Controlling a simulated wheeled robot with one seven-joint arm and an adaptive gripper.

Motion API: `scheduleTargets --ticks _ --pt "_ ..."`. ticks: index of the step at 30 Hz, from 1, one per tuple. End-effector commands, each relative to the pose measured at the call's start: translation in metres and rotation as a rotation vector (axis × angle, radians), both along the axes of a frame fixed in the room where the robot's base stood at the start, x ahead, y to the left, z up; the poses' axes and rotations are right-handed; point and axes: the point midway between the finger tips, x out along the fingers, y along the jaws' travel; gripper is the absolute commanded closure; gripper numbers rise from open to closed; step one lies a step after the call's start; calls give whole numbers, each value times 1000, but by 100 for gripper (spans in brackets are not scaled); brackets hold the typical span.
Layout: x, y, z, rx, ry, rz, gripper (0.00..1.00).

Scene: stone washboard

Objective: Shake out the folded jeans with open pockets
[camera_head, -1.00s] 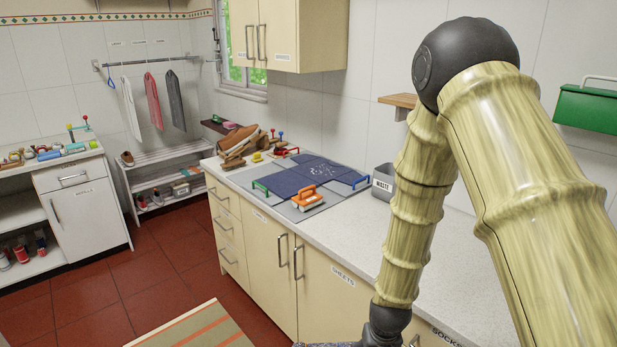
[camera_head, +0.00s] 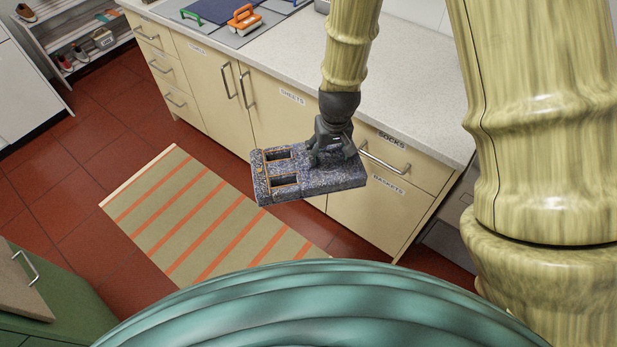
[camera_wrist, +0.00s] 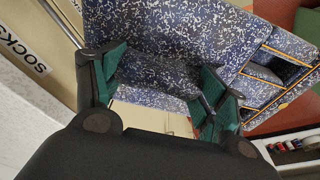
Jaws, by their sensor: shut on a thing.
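The folded jeans (camera_head: 300,190) are a thick block of speckled blue-and-white cloth with two open, orange-edged pockets at the left end. They hang in the air in front of the counter, pockets facing up. My gripper (camera_head: 333,152) is shut on the right part of the jeans from above. In the wrist view the speckled cloth (camera_wrist: 170,35) lies beyond my two green-padded fingers, with the orange-edged pockets at the right. The exact contact of the finger pads is partly hidden.
The pale counter (camera_head: 400,95) with drawers and cabinet doors stands close behind the jeans. On it lie a dark blue cloth (camera_head: 220,8) and an orange-handled tool (camera_head: 243,19). A striped rug (camera_head: 200,215) covers the red floor. A green cabinet (camera_head: 60,305) is at lower left.

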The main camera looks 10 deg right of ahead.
Motion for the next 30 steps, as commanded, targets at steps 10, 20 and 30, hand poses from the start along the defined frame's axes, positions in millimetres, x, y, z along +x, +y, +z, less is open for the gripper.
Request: scheduleTargets --ticks 10,20,30 --pt "1 0 77 0 -4 0 95" --pt "-1 0 81 1 5 -1 95" --pt "-1 0 13 1 5 -1 95"
